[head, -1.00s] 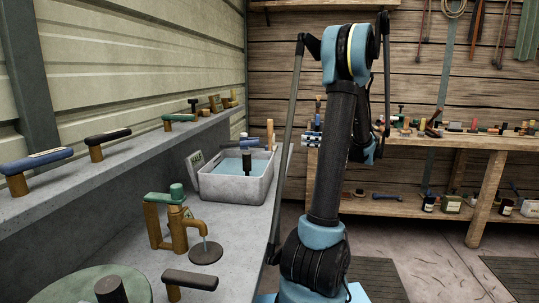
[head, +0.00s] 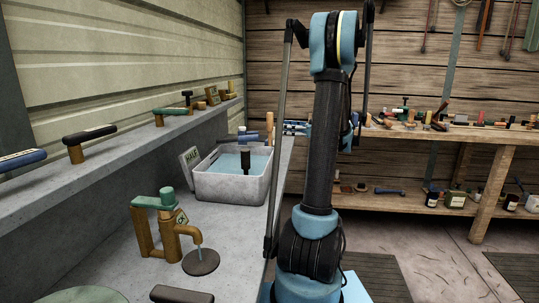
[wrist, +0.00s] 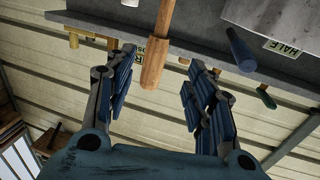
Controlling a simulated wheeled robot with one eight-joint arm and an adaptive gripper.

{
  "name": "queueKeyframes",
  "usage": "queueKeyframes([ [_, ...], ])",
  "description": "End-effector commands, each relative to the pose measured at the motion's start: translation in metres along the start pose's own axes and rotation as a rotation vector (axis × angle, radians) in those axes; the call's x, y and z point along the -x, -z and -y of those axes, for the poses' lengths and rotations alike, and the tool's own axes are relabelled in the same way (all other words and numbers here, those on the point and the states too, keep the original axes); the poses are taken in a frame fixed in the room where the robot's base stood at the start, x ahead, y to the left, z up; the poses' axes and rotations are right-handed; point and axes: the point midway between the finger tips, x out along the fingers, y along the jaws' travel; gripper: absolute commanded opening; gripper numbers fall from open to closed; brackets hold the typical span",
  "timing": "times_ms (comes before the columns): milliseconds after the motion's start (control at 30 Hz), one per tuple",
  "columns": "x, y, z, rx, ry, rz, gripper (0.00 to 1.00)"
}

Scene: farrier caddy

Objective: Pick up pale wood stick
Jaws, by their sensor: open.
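The pale wood stick (wrist: 157,55) runs down from the top of the wrist view, its rounded end between my fingers. It seems to be the upright wooden stick (head: 269,127) at the far right corner of the grey tub in the head view. My gripper (wrist: 162,57) is open, with one blue-padded finger on each side of the stick. Gaps show on both sides, so the fingers do not appear to touch it. The stick's other end is cut off by the wrist picture's edge.
The grey tub (head: 228,188) of blue water holds a dark-handled tool (head: 245,160). A brass tap (head: 168,225) stands nearer on the grey counter. A ledge (head: 120,151) with several handled tools runs along the left wall. A wooden bench (head: 480,135) with many small items stands behind.

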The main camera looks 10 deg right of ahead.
Motion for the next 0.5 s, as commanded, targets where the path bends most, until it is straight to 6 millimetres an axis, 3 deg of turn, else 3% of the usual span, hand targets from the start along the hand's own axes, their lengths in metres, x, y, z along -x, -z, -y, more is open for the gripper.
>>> queueKeyframes([
  [200,-0.028,0.0,0.0,0.0,0.001,0.0,0.49],
  [500,-0.041,0.0,-0.002,0.0,0.002,0.0,0.49],
])
